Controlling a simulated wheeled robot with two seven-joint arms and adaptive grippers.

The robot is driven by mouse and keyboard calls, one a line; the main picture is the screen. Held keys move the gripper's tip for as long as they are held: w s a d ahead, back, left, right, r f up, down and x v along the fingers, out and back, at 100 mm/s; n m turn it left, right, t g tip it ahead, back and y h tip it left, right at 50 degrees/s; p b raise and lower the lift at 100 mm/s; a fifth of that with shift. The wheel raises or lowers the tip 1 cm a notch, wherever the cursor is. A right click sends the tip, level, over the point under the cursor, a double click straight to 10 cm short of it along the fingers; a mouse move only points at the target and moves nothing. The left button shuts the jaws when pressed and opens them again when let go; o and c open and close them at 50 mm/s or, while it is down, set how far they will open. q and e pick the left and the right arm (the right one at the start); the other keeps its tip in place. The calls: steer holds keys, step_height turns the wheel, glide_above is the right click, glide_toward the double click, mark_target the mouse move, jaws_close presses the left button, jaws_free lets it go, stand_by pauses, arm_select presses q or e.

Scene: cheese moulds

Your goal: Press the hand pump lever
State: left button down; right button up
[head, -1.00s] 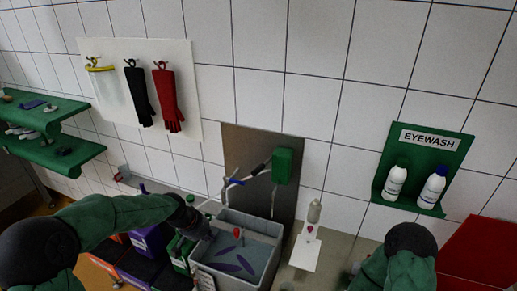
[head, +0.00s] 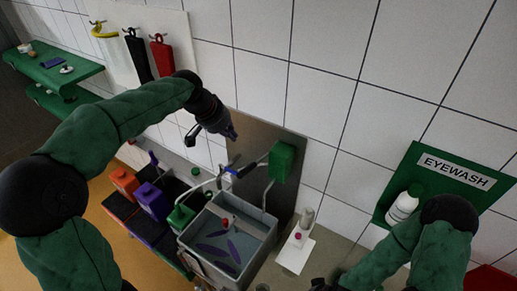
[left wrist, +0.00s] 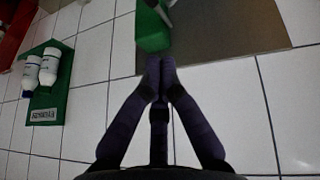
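A green box (head: 283,161) is fixed to the steel wall plate above the grey basin (head: 186,238). Grey pipes and a lever-like rod with a blue part (head: 234,172) run to its left; I cannot tell for sure which part is the pump lever. My left gripper (head: 230,132) is in the air up and left of the box, apart from it. In the left wrist view its fingertips (left wrist: 160,62) meet with nothing between them, and the green box (left wrist: 152,30) shows just beyond. My right gripper is at most a dark bit at the bottom edge of the head view.
The green eyewash holder (head: 428,160) with white bottles is on the right wall.

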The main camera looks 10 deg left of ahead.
arm_select(q)
steer(key=shift+s+a+r, duration=0.1)
steer(key=shift+s+a, duration=0.05)
steer(key=shift+s, duration=0.1)
arm_select(e)
steer(key=shift+s+a+r, duration=0.1)
steer(key=shift+s, duration=0.1)
steer(key=shift+w, duration=0.1)
arm_select(q)
steer(key=p, duration=0.2)
glide_toward(256, 163)
arm_select(e)
step_height(256, 163, up, 2)
steer(key=shift+r, duration=0.1)
arm_select(q)
steer(key=f, duration=0.1)
steer(key=f+p, duration=0.1)
steer(key=f, duration=0.2)
steer(key=shift+w+a, duration=0.1)
steer(key=shift+a, duration=0.15)
arm_select(e)
steer(key=shift+r, duration=0.6)
steer(key=shift+f, duration=0.1)
